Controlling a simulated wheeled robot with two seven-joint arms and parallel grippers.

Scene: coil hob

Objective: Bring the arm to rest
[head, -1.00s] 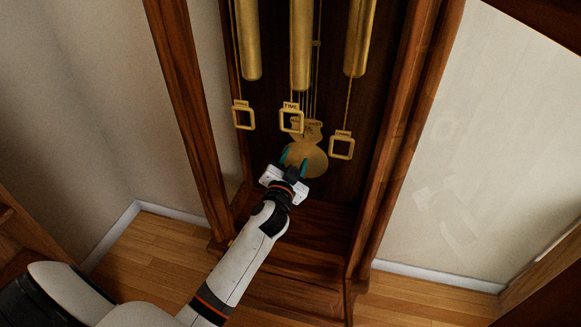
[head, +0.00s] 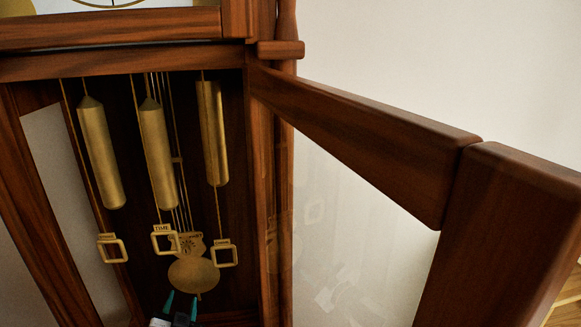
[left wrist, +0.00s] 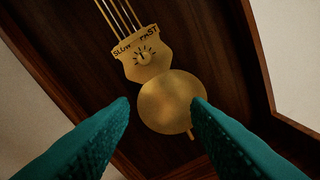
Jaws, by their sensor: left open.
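My left gripper (head: 181,306) shows at the bottom of the head view, inside the open clock case and below the pendulum. Its teal fingers are apart, and nothing is between them. In the left wrist view the fingers (left wrist: 162,108) stand open in front of the round brass pendulum bob (left wrist: 170,102). The right fingertip overlaps the bob's edge in the picture; I cannot tell whether it touches. The bob also shows in the head view (head: 193,277). My left arm is mostly below the head view. My right gripper is not in view.
Brass weights (head: 153,137) hang in the case with square pull rings (head: 165,240) below. The glazed wooden door (head: 365,140) stands open to the right. The wooden case frame (head: 45,190) bounds the left. A slow/fast plate (left wrist: 143,55) sits above the bob.

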